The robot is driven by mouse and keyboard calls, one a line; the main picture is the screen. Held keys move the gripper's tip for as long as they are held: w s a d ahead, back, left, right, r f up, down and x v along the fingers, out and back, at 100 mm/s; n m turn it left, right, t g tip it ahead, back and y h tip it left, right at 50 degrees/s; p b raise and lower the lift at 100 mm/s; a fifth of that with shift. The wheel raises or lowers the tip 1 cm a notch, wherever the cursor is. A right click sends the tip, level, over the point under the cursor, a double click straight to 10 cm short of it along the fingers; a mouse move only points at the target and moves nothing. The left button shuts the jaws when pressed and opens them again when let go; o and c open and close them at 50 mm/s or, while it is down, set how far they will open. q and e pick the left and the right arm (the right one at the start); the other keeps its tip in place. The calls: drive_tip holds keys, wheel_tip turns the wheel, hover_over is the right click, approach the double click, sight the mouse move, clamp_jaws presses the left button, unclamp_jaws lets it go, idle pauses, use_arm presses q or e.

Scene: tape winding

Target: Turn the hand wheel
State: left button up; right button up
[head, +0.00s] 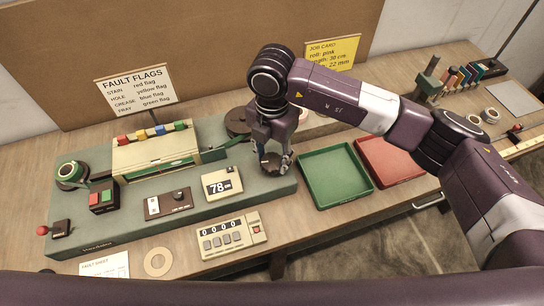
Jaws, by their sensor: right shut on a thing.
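The tape machine has a long grey-green base (120,222). A dark, round hand wheel (270,161) is at its right end, largely hidden by my right gripper (273,158). The gripper comes down from above with its fingers on either side of the wheel's dark part, shut on it. Its rim and any crank are too covered to make out. My left gripper is not in view.
A green tray (334,174) and a red tray (388,160) stand right of the machine. A counter box (230,236) reading 0000 and a display (221,184) reading 78 are in front. A dark reel (237,122) is behind the wheel. A cardboard ring (158,262) lies at the front edge.

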sight(272, 160)
idle(0.3)
drive_tip(key=o, duration=1.2)
drive_tip(key=shift+c, duration=0.2)
wheel_tip(272, 160, up, 12)
